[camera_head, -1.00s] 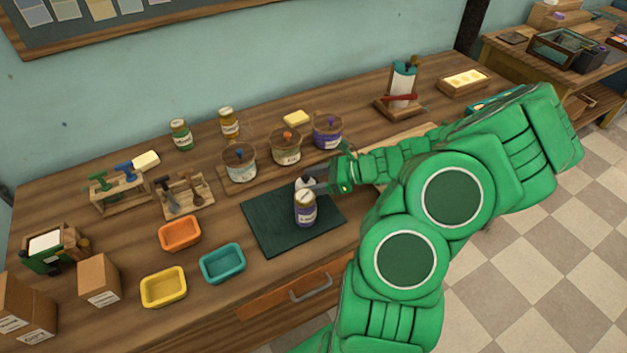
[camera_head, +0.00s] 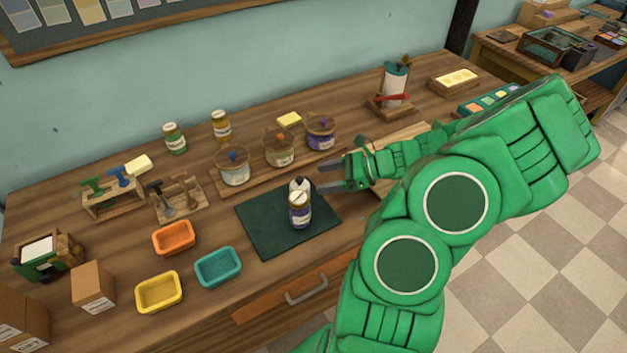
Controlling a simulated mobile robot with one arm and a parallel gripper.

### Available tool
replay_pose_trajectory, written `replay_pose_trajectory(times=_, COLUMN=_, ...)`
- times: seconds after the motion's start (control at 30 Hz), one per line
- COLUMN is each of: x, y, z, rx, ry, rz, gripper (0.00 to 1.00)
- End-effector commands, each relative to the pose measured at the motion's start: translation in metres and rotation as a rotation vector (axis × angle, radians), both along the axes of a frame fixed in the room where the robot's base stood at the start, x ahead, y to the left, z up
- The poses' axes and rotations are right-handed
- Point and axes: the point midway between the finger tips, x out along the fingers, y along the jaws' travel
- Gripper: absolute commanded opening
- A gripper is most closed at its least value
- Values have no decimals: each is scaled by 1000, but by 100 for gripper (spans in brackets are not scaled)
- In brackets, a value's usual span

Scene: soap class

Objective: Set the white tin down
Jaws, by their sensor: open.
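The white tin (camera_head: 297,185) stands upright on the dark green mat (camera_head: 262,231), near its back right part. A jar with a purple label (camera_head: 299,211) stands in front of it and hides its lower part. My gripper (camera_head: 319,177) is open and empty just right of the white tin. A small gap shows between the fingertips and the tin.
A teal tray (camera_head: 218,266), an orange tray (camera_head: 174,237) and a yellow tray (camera_head: 158,291) sit to the left. The mat's left part is clear.

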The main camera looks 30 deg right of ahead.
Motion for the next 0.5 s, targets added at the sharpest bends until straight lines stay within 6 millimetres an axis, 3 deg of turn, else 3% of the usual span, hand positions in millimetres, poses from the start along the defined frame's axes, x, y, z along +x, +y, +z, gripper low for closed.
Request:
replay_pose_trajectory(times=0.2, x=-19, y=-31, z=14, rx=-2, ry=0, rz=-5, gripper=72)
replay_pose_trajectory(times=0.5, x=-30, y=-44, z=24, rx=-3, ry=-1, rz=7, gripper=72)
